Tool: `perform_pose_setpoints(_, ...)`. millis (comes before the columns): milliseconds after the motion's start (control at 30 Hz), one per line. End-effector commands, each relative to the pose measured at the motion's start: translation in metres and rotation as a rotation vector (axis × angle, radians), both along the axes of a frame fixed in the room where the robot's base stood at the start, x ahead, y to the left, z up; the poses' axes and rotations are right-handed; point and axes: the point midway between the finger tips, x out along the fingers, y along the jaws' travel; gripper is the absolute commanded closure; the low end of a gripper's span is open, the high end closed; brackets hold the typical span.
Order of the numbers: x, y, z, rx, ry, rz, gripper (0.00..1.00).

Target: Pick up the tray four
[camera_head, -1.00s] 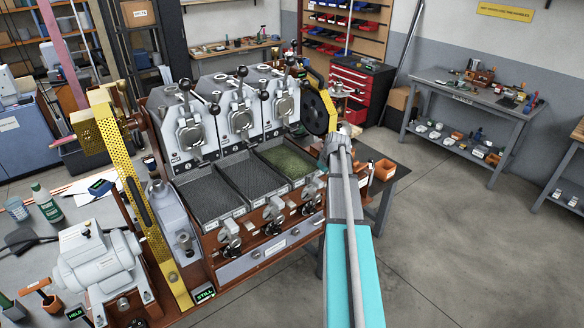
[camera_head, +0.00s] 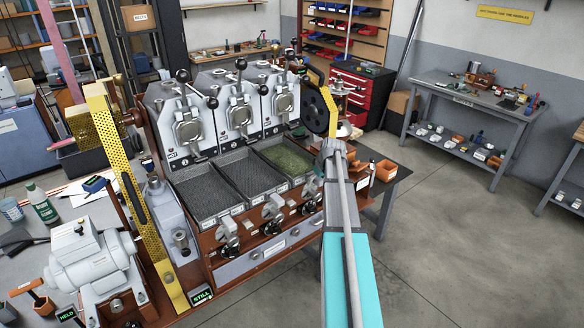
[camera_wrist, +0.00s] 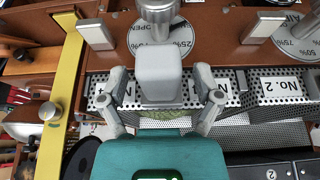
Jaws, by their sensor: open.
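The roaster's front holds two dark-filled trays (camera_head: 205,205) and one green-filled tray (camera_head: 283,158) at the right. I cannot read a tray four label. In the wrist view, the view is upside down and my gripper (camera_wrist: 160,76) is open, its two grey fingers on either side of a rounded grey block (camera_wrist: 159,62) below a round knob. I cannot tell whether they touch it. A perforated metal front with a "No. 2" label (camera_wrist: 278,87) lies to the right; the label behind my fingers is partly hidden. In the head view my arm hides the gripper's fingers.
Dial plates (camera_wrist: 172,45) with percent marks and silver knobs crowd the fingers. A yellow bar (camera_wrist: 62,90) runs at the left of the wrist view. A black wheel (camera_head: 315,110) stands behind my arm. The floor (camera_head: 440,240) at the right is clear.

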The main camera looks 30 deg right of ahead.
Motion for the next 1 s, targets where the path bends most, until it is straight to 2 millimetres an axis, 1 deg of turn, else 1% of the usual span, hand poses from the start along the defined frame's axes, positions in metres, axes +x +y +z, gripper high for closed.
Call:
perform_pose_setpoints(467, 0.0002, 0.0004, 0.0004, 0.000, 0.000, 0.001, 0.17)
perform_pose_setpoints(500, 0.0003, 0.0004, 0.0003, 0.000, 0.000, 0.001, 0.19)
perform_pose_setpoints(567, 0.0003, 0.0005, 0.0003, 0.000, 0.000, 0.001, 0.30)
perform_pose_setpoints(600, 0.0003, 0.0005, 0.0003, 0.000, 0.000, 0.001, 0.38)
perform_pose_setpoints(667, 0.0003, 0.0005, 0.0003, 0.000, 0.000, 0.001, 0.49)
perform_pose_setpoints(700, 0.0002, 0.0006, 0.0003, 0.000, 0.000, 0.001, 0.56)
perform_pose_setpoints(767, 0.0002, 0.0006, 0.0003, 0.000, 0.000, 0.001, 0.67)
perform_pose_setpoints(800, 0.0003, 0.0006, 0.0004, 0.000, 0.000, 0.001, 0.75)
perform_pose_setpoints(933, 0.0003, 0.0006, 0.0004, 0.000, 0.000, 0.001, 0.99)
perform_pose_setpoints(1000, 0.0004, 0.0006, 0.0003, 0.000, 0.000, 0.001, 1.00)
